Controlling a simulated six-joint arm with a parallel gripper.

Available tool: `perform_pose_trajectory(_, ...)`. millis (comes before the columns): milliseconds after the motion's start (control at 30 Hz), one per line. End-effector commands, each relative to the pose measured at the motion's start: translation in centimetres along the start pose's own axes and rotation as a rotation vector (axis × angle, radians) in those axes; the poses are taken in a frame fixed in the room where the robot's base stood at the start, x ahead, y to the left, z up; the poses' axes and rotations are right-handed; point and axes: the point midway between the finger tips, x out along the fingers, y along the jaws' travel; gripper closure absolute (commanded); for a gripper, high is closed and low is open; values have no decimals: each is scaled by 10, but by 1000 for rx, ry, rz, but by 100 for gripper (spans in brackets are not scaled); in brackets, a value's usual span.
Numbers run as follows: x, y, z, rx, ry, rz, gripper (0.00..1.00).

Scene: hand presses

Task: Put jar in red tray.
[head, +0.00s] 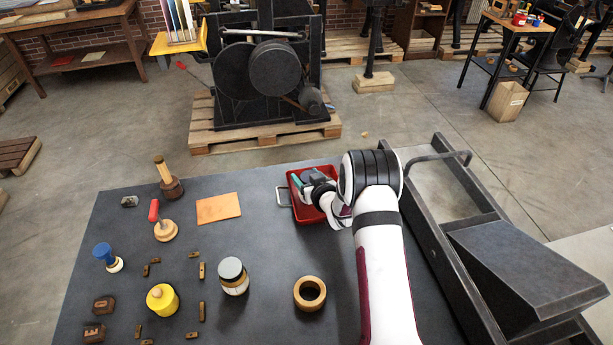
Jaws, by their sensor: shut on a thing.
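The red tray (333,215) lies at the back right of the dark table, partly covered by my arm. My gripper (304,182) is over the tray, shut on a mostly hidden thing. A bit of teal (296,182) shows at the gripper's tip; I cannot tell whether it belongs to the held thing. A jar (233,280) with a grey lid and pale label stands upright at the table's middle, apart from my gripper. A round yellow container (162,300) with a knob stands to its left.
A wooden ring (310,293) lies right of the jar. An orange sheet (218,208), wooden-handled tools, a blue-knobbed stamp (106,256) and several small wooden blocks lie to the left. A dark metal press frame (480,230) stands right of my arm.

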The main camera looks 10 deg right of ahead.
Motion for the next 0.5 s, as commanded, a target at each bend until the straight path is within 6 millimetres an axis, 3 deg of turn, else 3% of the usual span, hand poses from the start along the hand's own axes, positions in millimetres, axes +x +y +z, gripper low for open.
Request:
perform_pose_trajectory(267,1,0,2,0,0,0,100)
perform_pose_trajectory(300,1,0,2,0,0,0,29)
perform_pose_trajectory(433,1,0,2,0,0,0,6)
perform_pose_trajectory(500,1,0,2,0,0,0,6)
